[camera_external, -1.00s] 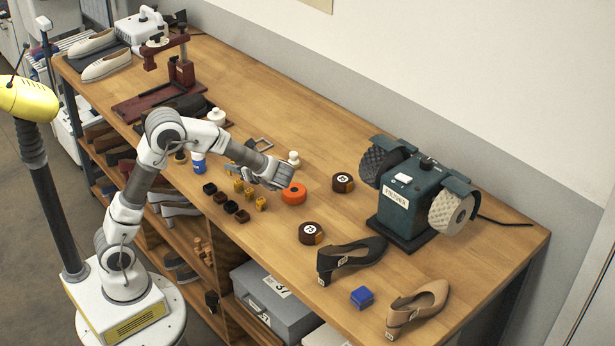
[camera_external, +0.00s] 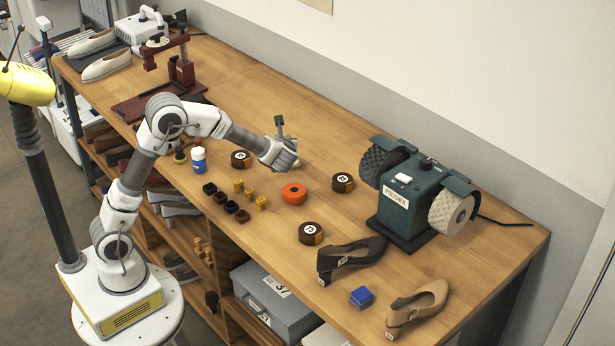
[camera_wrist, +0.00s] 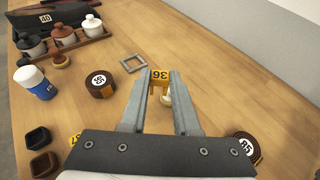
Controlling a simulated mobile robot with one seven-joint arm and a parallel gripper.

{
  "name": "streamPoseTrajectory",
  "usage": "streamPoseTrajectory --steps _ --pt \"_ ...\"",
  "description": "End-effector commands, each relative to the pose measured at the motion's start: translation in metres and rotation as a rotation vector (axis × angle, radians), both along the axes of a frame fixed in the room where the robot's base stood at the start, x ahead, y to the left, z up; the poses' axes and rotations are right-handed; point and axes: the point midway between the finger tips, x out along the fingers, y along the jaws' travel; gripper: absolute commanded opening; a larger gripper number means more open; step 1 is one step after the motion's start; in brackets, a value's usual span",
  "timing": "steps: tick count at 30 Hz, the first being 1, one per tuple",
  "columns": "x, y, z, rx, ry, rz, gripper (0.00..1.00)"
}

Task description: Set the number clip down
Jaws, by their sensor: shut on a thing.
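The yellow number clip (camera_wrist: 160,76), marked 36, is held between the fingertips of my gripper (camera_wrist: 158,84) in the wrist view. It is above the wooden bench (camera_wrist: 210,80). Several other yellow clips (camera_external: 248,192) stand on the bench, below my gripper in the picture.
Dark square cups (camera_external: 227,206) stand beside the clips. Round numbered tins (camera_external: 311,232), an orange disc (camera_external: 293,194) and a blue-and-white bottle (camera_external: 198,160) are nearby. In the wrist view, a grey square frame (camera_wrist: 122,63) lies beyond the fingers. A polisher (camera_external: 402,202) stands right.

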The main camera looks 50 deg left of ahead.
Motion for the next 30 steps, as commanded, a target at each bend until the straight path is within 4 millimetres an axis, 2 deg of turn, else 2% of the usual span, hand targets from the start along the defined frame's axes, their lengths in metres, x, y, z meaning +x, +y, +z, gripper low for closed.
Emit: streamPoseTrajectory --steps 7,21,24,30 --pt "0.02 0.005 -0.006 0.001 0.001 -0.102 0.0" --pt "0.053 0.094 -0.064 -0.001 0.001 -0.103 0.0" --pt "0.057 0.103 -0.069 -0.002 -0.001 -0.104 0.0" --pt "0.059 0.108 -0.081 -0.001 0.002 -0.104 0.0"
